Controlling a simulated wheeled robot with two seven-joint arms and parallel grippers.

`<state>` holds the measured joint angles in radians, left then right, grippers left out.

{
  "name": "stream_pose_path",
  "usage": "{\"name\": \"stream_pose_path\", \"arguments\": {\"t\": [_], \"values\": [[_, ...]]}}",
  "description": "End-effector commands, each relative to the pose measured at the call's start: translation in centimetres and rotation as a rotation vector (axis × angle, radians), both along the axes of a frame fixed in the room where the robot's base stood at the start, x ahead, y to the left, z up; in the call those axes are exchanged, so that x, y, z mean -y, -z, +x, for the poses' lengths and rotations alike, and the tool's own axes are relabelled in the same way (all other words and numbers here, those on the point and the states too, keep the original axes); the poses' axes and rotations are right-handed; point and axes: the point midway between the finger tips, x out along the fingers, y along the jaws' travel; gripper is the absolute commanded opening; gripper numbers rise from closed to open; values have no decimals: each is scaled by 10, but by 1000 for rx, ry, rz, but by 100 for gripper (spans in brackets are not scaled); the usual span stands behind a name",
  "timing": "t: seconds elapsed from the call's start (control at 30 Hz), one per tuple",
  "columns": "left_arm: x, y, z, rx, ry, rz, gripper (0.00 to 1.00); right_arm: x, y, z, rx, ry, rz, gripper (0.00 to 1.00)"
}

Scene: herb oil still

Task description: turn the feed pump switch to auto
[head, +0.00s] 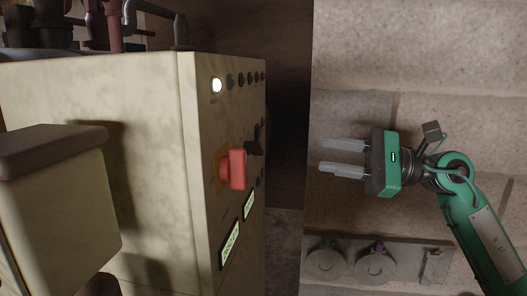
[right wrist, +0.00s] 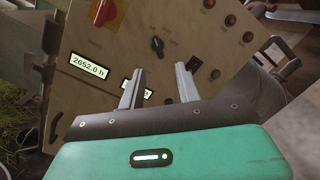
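The cream control panel (head: 228,120) stands left of centre in the head view, seen at a steep angle. A black rotary switch (head: 255,147) sits on it; the right wrist view shows this switch (right wrist: 157,44) more squarely, beyond my fingertips. Its labels are too small to read, so I cannot confirm it is the feed pump switch or its setting. A second small black control (right wrist: 195,63) sits beside it. My right gripper (head: 343,157) is open and empty, its fingers pointing at the panel with a clear gap. My left gripper is not in view.
A red switch (head: 236,169) sticks out from the panel. A lit display (right wrist: 89,65) reads 2652.0 h. A row of lamps runs along the panel top, with one white lamp (head: 217,85) lit. A bracket with round fittings (head: 375,267) lies below my right arm.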

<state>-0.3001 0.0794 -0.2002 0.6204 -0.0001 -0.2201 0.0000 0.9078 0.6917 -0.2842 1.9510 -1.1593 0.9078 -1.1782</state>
Motion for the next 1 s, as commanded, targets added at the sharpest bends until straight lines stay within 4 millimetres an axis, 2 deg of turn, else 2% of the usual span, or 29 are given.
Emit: {"name": "stream_pose_path", "arguments": {"t": [0.17,0.33,0.8,1.0], "values": [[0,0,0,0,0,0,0,5,-5,-3,97,24,-129,34],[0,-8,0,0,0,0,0,-7,-8,0,105,24,-143,34],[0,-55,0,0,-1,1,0,-98,-10,24,101,21,-139,34],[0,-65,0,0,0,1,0,-120,-7,31,101,24,-139,34]]}}
